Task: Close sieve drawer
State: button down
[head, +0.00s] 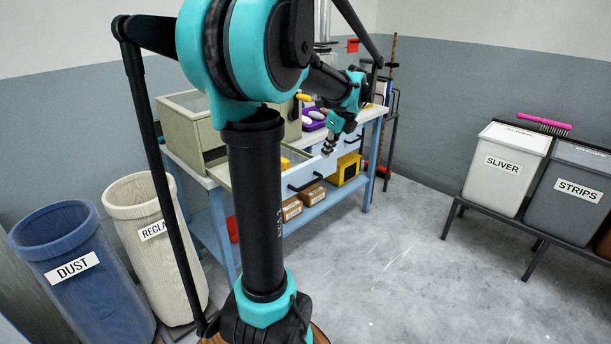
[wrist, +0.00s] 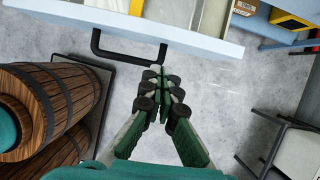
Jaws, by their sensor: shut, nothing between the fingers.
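The sieve drawer (head: 318,170) is the pale blue drawer in the blue bench. It stands pulled out, its inside showing behind the front, with a yellow item (head: 285,163) partly visible in it. Its black bar handle (head: 305,184) is on the front. In the wrist view the drawer front (wrist: 205,38) crosses the top and the handle (wrist: 128,60) lies left of the fingertips. My gripper (head: 329,147) is shut and empty. In the wrist view its fingertips (wrist: 158,75) are close to the handle's right end; I cannot tell whether they touch. My arm hides part of the bench.
A beige box (head: 190,122) and a purple tray (head: 313,121) stand on the bench top. DUST (head: 75,265) and RECLAIM (head: 150,232) bins stand at left. SLIVER (head: 503,165) and STRIPS (head: 578,190) bins sit on a rack at right. The floor between is clear.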

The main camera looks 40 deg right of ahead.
aim_at(318, 171)
jog(key=x, duration=1)
jog(key=shift+s, duration=0.1)
jog(key=w, duration=0.7)
jog(key=w+a, duration=0.1)
jog(key=w, duration=0.7)
jog(key=w+a, duration=0.1)
jog(key=w, duration=0.7)
jog(key=shift+w, duration=0.25)
